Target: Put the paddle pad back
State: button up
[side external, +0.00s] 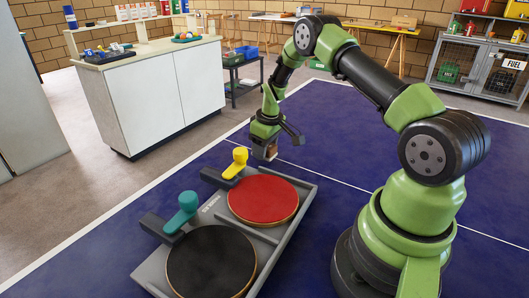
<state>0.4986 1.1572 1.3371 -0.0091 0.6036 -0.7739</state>
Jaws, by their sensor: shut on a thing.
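A grey tray (212,219) lies on the blue table. A round red paddle face (263,198) with a wooden edge lies in its far half and a round black one (211,262) in its near half. A yellow lever (236,161) stands raised beside the red face, and a teal lever (183,211) beside the black one. My gripper (268,152) is above the table just beyond the tray's far end, pointing down. It is shut on a small brown piece (271,149), mostly hidden by the fingers. I cannot tell whether this is the paddle pad.
A white cabinet (155,95) with small items on top stands at the left. Workbenches (374,29) and a wire cage (468,68) stand at the back.

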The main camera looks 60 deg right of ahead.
jog(key=shift+f, duration=0.8)
jog(key=shift+f, duration=0.15)
jog(key=o, duration=1)
jog(key=shift+c, duration=0.2)
